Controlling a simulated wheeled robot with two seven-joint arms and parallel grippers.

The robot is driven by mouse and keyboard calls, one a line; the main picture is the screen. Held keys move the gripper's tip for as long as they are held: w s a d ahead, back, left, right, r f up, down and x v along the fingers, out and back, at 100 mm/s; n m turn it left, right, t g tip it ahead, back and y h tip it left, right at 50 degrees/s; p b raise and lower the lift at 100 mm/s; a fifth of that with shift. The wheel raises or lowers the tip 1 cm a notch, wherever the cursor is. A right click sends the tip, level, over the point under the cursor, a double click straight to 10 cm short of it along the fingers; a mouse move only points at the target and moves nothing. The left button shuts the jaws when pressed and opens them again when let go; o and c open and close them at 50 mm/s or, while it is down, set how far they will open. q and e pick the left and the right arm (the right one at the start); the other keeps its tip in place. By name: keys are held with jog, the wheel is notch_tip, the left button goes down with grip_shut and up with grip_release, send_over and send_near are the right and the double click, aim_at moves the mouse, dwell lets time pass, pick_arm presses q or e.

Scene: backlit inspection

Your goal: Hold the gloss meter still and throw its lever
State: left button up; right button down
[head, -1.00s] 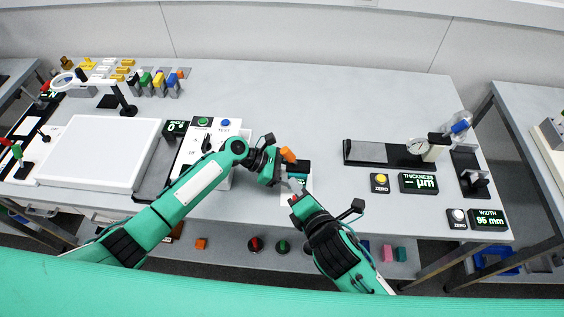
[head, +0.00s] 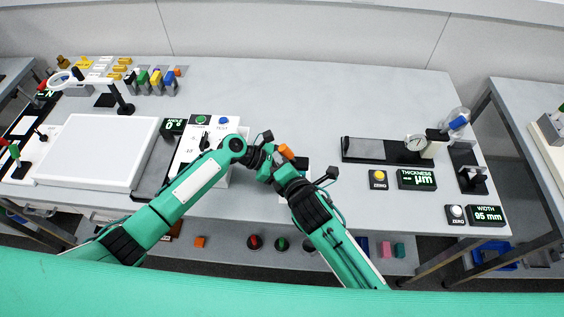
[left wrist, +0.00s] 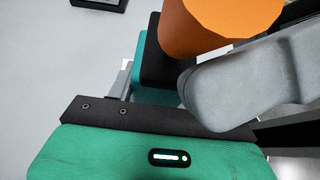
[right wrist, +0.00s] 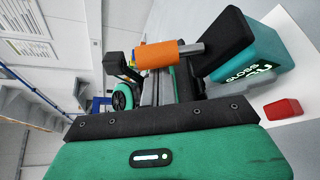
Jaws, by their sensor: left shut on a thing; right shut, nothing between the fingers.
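The gloss meter is a teal block with a black top (right wrist: 235,45); its lettered teal side (right wrist: 258,72) shows in the right wrist view. Its lever is a grey rod with an orange grip (right wrist: 155,55), which also shows in the head view (head: 286,151) and large in the left wrist view (left wrist: 225,22). My left gripper (head: 274,172) is shut on the gloss meter; the arms mostly hide the hold. My right gripper (head: 285,178) is shut and empty, close beside the orange grip and the left gripper. I cannot tell whether it touches the lever.
A red piece (right wrist: 283,108) lies on the white sheet beside the meter. A white panel (head: 98,150) is at the left. A thickness display (head: 416,179), a yellow zero button (head: 379,176) and a dial gauge (head: 414,143) stand at the right. The table's back middle is clear.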

aim_at(288, 153)
jog(key=shift+d+r+m+t+y, duration=0.3)
jog(key=shift+d+m, duration=0.05)
jog(key=shift+m, duration=0.15)
dwell(0.4)
jog(key=d+m, duration=0.1)
jog(key=d+r+m+t+y, duration=0.1)
jog(key=m, duration=0.2)
jog(key=d+m+t+y, duration=0.1)
jog(key=shift+d+r+m+t, duration=0.1)
jog(key=shift+d+m+t, duration=0.15)
jog(key=shift+m+t, duration=0.05)
jog(key=shift+d+m+t, duration=0.55)
jog(key=shift+m, duration=0.55)
jog(key=shift+d+m+t, duration=0.55)
jog(key=shift+m, duration=0.55)
jog(key=v, duration=1)
jog(key=shift+d, duration=0.1)
